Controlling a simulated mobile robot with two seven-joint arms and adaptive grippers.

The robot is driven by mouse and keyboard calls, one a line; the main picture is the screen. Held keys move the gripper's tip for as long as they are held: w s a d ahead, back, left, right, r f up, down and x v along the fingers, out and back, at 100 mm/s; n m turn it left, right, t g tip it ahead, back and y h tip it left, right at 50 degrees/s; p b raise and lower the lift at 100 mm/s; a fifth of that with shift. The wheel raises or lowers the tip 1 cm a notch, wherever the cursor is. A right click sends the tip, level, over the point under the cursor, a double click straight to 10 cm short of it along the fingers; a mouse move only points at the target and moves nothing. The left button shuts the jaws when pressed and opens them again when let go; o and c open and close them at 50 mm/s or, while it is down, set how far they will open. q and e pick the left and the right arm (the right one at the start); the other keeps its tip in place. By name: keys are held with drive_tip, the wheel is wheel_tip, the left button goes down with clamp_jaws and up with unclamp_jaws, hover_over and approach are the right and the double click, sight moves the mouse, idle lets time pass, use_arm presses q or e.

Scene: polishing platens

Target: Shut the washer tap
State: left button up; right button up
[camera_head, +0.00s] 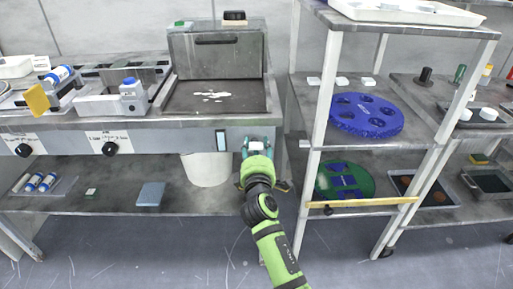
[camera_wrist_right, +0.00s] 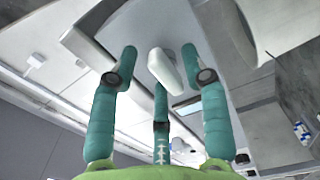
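My right gripper (camera_head: 257,150) is at the right end of the washer's front panel (camera_head: 170,137). Its teal fingers are spread around a small white lever (camera_head: 256,146), which looks like the tap. In the right wrist view the white lever (camera_wrist_right: 165,70) stands between the fingers of the gripper (camera_wrist_right: 159,62), with gaps at the sides; I cannot tell whether any finger touches it. The lever's mount is partly hidden. The washer's grey basin (camera_head: 190,104) holds a whitish patch. My left gripper is not in view.
Two black knobs (camera_head: 109,149) (camera_head: 23,149) and a small display (camera_head: 221,140) are on the front panel. A white bucket (camera_head: 207,170) stands below. Close on the right is a rack post (camera_head: 318,120), with a blue platen (camera_head: 366,115) and a green platen (camera_head: 344,181) on its shelves.

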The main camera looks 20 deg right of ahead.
drive_tip(key=shift+s, duration=0.15)
drive_tip(key=v, duration=0.7)
drive_tip(key=shift+s+a, duration=0.1)
idle(0.3)
